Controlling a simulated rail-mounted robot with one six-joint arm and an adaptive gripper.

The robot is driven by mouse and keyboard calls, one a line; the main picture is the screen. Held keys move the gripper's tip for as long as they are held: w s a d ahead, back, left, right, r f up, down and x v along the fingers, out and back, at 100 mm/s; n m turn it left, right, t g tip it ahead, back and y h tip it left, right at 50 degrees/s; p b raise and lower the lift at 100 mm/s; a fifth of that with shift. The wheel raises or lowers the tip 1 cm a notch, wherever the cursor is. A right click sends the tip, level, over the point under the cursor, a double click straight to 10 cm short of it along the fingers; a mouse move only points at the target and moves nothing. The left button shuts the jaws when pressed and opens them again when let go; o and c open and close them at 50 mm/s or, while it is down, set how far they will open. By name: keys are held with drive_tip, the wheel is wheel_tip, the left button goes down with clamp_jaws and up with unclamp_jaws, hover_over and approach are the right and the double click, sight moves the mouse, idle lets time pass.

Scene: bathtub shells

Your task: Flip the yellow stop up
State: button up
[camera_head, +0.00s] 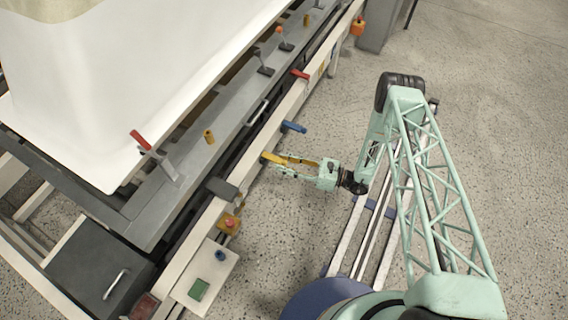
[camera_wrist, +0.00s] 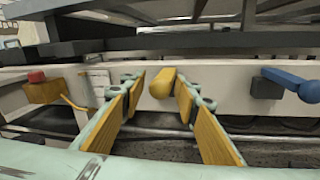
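The yellow stop (camera_wrist: 162,83) is a short rounded bar on the front of the pale rail, in the middle of the wrist view. It points outward toward the camera. In the head view its yellow end (camera_head: 268,156) shows at the rail, just beyond my gripper's tips. My gripper (camera_head: 280,164) reaches in from the right. In the wrist view my gripper (camera_wrist: 159,92) is open, its yellow-padded fingers on either side of the stop. A gap shows on the left of the stop; the right finger looks close to it, and I cannot tell whether they touch.
A blue lever (camera_wrist: 290,83) sits to the right on the same pale rail (camera_wrist: 225,85). A yellow box with a red button (camera_wrist: 37,78) is to the left. A dark grey ledge (camera_wrist: 75,50) overhangs above. The white tub shell (camera_head: 110,90) rests behind. Open floor (camera_head: 480,90) lies right.

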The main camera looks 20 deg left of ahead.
drive_tip(key=shift+c, duration=0.7)
drive_tip(key=c, duration=0.8)
drive_tip(key=shift+s, duration=0.1)
drive_tip(key=shift+c, duration=0.2)
